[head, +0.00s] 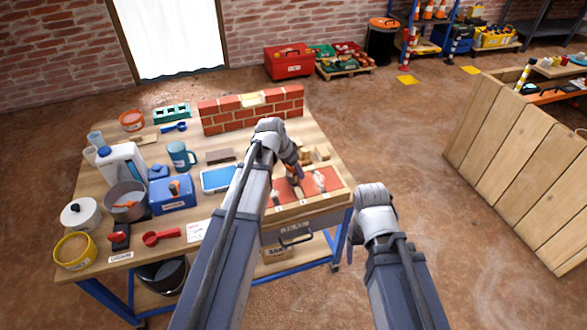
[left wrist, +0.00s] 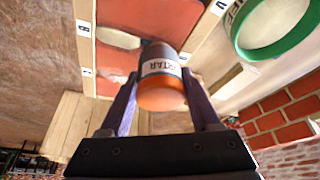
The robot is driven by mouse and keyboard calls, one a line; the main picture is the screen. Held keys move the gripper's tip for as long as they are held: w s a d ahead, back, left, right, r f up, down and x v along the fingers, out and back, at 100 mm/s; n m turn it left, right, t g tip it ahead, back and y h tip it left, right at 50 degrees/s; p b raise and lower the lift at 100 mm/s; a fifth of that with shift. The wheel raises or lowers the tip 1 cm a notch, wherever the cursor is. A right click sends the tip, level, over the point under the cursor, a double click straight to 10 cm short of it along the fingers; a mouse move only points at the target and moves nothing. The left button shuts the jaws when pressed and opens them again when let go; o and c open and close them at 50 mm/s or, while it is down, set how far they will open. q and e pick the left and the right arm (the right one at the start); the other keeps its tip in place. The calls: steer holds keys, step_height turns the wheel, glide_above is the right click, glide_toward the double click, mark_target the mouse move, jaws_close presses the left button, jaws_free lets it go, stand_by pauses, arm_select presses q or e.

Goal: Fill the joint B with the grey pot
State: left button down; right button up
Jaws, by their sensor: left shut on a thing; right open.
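My left gripper (head: 292,176) is over the wooden-framed red panel (head: 282,197) at the table's front right. In the left wrist view it is shut on the grey pot (left wrist: 163,56), which has an orange end and a white label ending in "TAR". The pot's grey end points toward the red panel (left wrist: 150,12). A pale patch (left wrist: 117,38) and a dark patch lie on the panel beside it. Small letter tags (left wrist: 84,28) sit on the frame; I cannot tell surely which joint is B. My right gripper (head: 353,243) is open and empty, right of the table.
A low brick wall (head: 250,115) stands at the table's back. A blue box (head: 172,196), a blue-edged tablet (head: 220,179), a teal mug (head: 180,156), a red scoop (head: 160,237) and pots crowd the left. In the left wrist view a green-rimmed round thing (left wrist: 270,50) is near the frame.

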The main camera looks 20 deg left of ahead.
arm_select(q)
steer(key=shift+f+b, duration=0.4)
steer(key=shift+b, duration=0.05)
stand_by(1.2)
step_height(320, 180, up, 7)
steer(key=p, duration=0.7)
stand_by(0.4)
stand_by(0.3)
